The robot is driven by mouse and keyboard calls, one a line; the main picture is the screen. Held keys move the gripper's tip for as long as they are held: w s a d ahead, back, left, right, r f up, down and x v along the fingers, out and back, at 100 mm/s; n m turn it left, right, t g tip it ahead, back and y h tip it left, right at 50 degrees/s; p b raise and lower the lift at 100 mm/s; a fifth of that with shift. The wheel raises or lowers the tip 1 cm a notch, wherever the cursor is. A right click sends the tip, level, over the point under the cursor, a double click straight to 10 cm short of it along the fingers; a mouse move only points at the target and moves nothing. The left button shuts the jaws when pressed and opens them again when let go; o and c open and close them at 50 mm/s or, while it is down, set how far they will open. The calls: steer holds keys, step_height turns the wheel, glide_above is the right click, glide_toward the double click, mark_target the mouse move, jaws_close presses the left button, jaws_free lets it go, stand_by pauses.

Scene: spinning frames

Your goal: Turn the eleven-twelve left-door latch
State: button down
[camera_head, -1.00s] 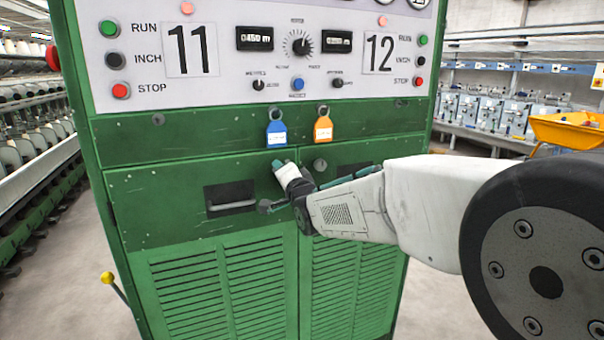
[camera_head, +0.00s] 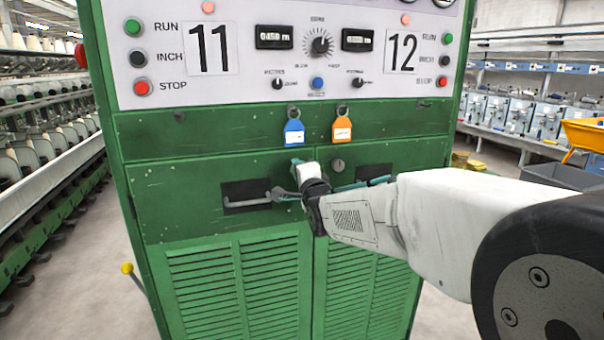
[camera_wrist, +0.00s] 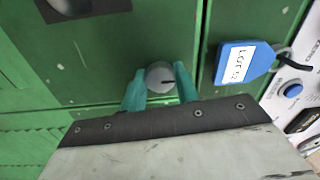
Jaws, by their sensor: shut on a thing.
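The green cabinet (camera_head: 215,160) numbered 11 and 12 has two front doors under its control panel. In the wrist view the left-door latch (camera_wrist: 160,77) is a round grey knob with a dark line across its face. My gripper (camera_wrist: 160,88) has one teal finger on each side of the knob and is shut on it. In the head view my gripper (camera_head: 290,178) is at the upper right corner of the left door (camera_head: 165,197), and its hand hides that latch. The right-door latch (camera_head: 337,165) shows just right of my gripper.
A blue tag (camera_head: 294,131) and an orange tag (camera_head: 342,131) hang just above the doors. The blue tag shows close by in the wrist view (camera_wrist: 238,64). A recessed handle (camera_head: 247,202) lies left of my gripper. A yellow-knobbed lever (camera_head: 128,269) sticks out at lower left.

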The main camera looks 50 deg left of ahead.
steer(key=c, duration=1.1)
jaws_free()
steer(key=shift+s, duration=0.1)
steer(key=shift+o, duration=0.2)
steer(key=v, duration=0.7)
steer(key=shift+d, duration=0.35)
